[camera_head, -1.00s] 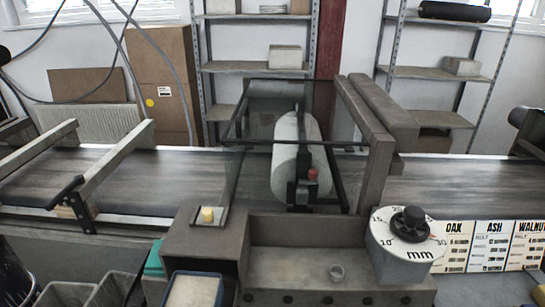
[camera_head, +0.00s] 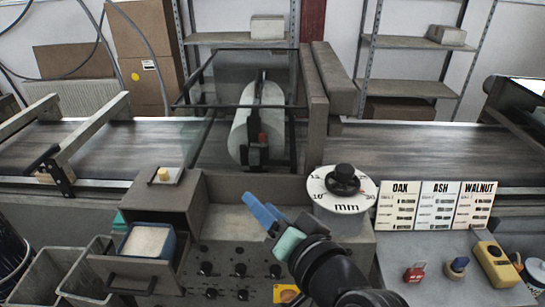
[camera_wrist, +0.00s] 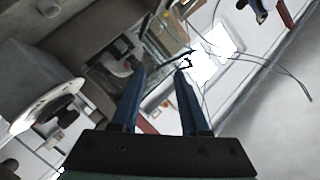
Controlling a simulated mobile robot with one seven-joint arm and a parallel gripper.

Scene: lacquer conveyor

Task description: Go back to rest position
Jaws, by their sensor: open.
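My gripper (camera_head: 262,212) is in the head view, raised over the front control panel, just left of the dial. Its two blue fingers point up and to the left. In the wrist view my gripper (camera_wrist: 158,95) shows two separated blue fingers with nothing between them. It touches nothing that I can see. The round white dial (camera_head: 341,190) with a black knob and "mm" marking stands right of the fingers. It also shows at the left of the wrist view (camera_wrist: 42,125).
A conveyor (camera_head: 400,155) runs across behind, with a white roller (camera_head: 240,135) in a dark frame. OAK, ASH and WALNUT cards (camera_head: 440,205) stand at right. An open drawer (camera_head: 130,268) holds a pale block (camera_head: 148,243). Grey bins (camera_head: 45,275) sit at lower left.

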